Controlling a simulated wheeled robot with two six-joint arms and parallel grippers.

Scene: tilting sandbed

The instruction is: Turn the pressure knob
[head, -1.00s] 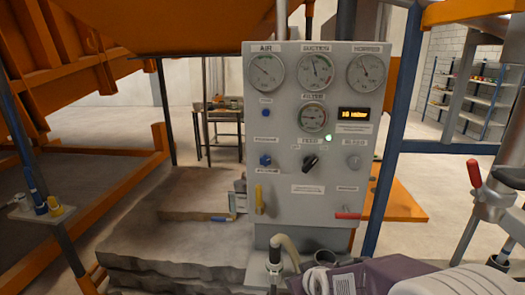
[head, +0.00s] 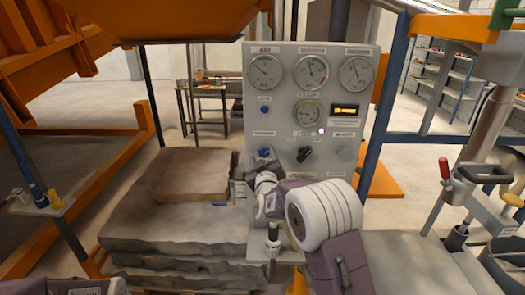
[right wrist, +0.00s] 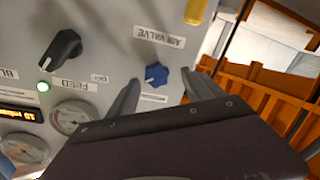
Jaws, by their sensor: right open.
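The control panel (head: 358,118) stands upright in the middle of the head view. Its blue knob (head: 265,152), the likely pressure knob, is on the left side, just above my right gripper (head: 262,165). The right wrist view shows the panel upside down. There the blue knob (right wrist: 155,74) lies between the open fingertips of my right gripper (right wrist: 163,84). I cannot tell whether a finger touches it. Its own small label is unreadable; the "AIR VALVE" label (right wrist: 158,38) is beside it. My left gripper is out of view; only part of that arm shows.
A black feed knob (head: 305,154) and a grey knob (head: 344,153) are to the right on the panel. A yellow handle (right wrist: 195,10) shows in the right wrist view. Gauges (head: 311,72) fill the panel top. Layered stone blocks (head: 150,215) lie left of the panel.

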